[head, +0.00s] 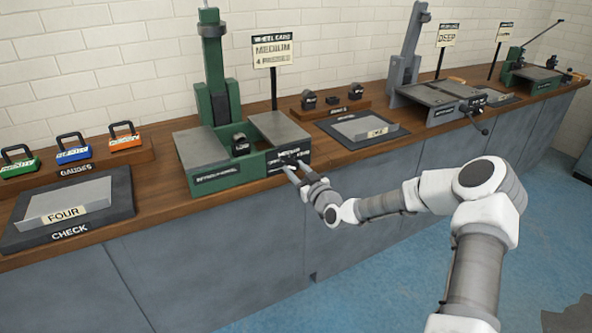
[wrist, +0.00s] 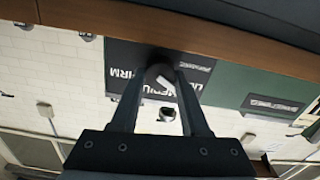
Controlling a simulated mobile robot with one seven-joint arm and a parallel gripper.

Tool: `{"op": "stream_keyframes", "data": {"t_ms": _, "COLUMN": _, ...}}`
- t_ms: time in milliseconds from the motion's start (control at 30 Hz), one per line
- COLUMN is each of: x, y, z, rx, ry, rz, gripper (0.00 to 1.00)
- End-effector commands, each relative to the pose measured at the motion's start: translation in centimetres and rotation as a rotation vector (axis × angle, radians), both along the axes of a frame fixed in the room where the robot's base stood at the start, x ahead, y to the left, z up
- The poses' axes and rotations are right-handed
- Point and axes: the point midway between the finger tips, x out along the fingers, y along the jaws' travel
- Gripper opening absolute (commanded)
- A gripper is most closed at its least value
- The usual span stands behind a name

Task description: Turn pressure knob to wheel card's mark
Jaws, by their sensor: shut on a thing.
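The wheel card (head: 272,50) stands on a post behind the green machine (head: 222,150) and reads MEDIUM, 4 PASSES. The dark pressure knob (wrist: 157,74) is on a black front panel (wrist: 122,85) of that machine. My gripper (head: 291,166) reaches the panel from the front. In the wrist view its two fingers are shut on the knob, one on each side. A pale pointer line on the knob slants toward the MEDIUM lettering. The panel shows upside down there, with MEDIUM and FIRM legible; the fingers hide part of the lettering.
To the right are a second pad (head: 362,128) and a grey machine (head: 430,95). The blue floor in front is open.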

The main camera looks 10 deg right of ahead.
Motion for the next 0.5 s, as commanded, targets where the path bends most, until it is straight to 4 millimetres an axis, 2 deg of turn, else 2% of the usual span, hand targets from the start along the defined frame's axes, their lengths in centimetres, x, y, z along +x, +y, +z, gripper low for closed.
{"op": "stream_keyframes", "data": {"t_ms": 267, "x": -0.02, "y": 0.00, "z": -0.06, "rx": 0.025, "ry": 0.008, "rz": 0.000, "gripper": 0.00}}
{"op": "stream_keyframes", "data": {"t_ms": 500, "x": 0.00, "y": -0.06, "z": -0.14, "rx": 0.139, "ry": 0.045, "rz": 0.000, "gripper": 0.00}}
